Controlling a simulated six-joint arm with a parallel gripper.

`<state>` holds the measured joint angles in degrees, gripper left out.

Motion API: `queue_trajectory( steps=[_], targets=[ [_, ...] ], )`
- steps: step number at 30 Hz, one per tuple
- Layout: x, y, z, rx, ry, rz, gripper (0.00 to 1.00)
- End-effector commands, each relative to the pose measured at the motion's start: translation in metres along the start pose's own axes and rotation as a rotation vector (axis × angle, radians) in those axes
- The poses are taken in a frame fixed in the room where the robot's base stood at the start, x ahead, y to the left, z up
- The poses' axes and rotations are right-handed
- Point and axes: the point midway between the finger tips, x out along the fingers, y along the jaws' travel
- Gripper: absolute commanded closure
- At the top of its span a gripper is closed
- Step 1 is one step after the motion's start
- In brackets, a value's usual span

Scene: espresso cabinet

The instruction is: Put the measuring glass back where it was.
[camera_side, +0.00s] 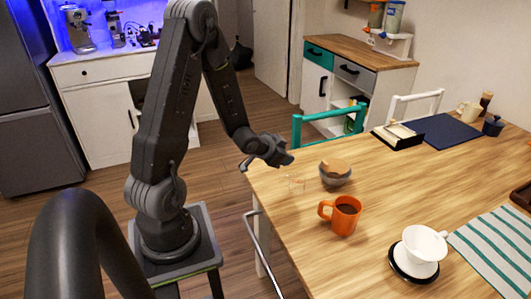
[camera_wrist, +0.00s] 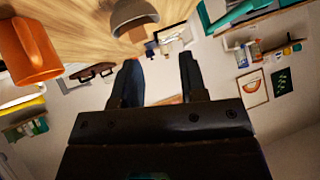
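A small, nearly transparent object with faint reddish lines, seemingly the measuring glass (camera_side: 296,183), stands near the table's left edge in the side view. I cannot clearly make it out in the wrist view. My gripper (camera_side: 288,159) is above the table edge, just above and behind the glass in the picture. In the wrist view my gripper (camera_wrist: 160,70) has its two dark fingers spread apart, with no object clearly seen between them.
A grey bowl with a wooden top (camera_side: 335,175) stands right of the glass. An orange mug (camera_side: 345,215) with dark contents is in front. A white dripper (camera_side: 423,245), striped cloth (camera_side: 500,250), black-and-white box (camera_side: 397,136) and navy mat (camera_side: 443,131) lie farther right. The table centre is clear.

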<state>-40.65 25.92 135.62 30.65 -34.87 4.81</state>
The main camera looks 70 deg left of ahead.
Motion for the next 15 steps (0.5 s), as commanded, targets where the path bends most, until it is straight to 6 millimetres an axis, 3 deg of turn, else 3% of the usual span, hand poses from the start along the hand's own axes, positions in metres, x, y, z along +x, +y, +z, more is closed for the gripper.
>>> queue_trajectory(
  steps=[1, 6, 10, 15],
  targets=[
    [-0.013, 0.008, -0.022, 0.023, -0.016, -0.009, 0.61],
    [-0.066, 0.038, -0.070, 0.030, -0.106, -0.025, 0.61],
    [-0.118, 0.069, -0.092, 0.010, -0.166, -0.003, 0.61],
    [-0.197, 0.112, -0.100, -0.024, -0.241, 0.081, 0.61]
  ],
)
